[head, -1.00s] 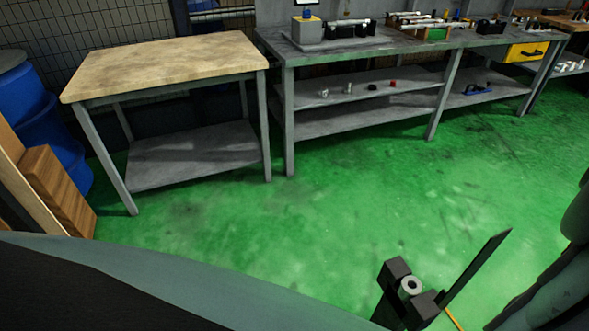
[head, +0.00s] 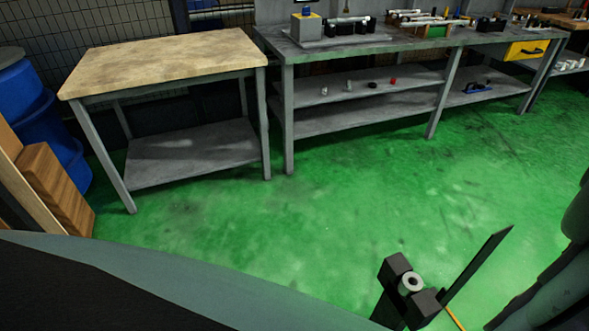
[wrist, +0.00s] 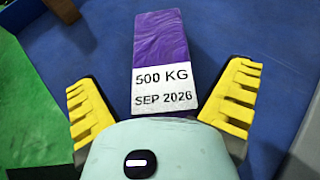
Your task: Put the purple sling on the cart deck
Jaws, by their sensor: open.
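The purple sling (wrist: 160,40) shows in the wrist view as a flat purple strip with a white label reading "500 KG SEP 2026". It appears to lie on a flat blue surface (wrist: 95,60); I cannot tell for sure whether this is the cart deck. My gripper (wrist: 163,84) is open, with one yellow finger on each side of the label and a gap between each finger and the sling. The sling's near end is hidden behind the gripper body. Neither the sling nor the gripper can be made out in the head view.
In the wrist view, green floor (wrist: 18,100) shows at the left beyond the blue surface. In the head view, a wooden-topped table (head: 165,62) and a long grey workbench (head: 375,42) stand at the back. Blue drums (head: 45,130) stand at the left. The green floor between is clear.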

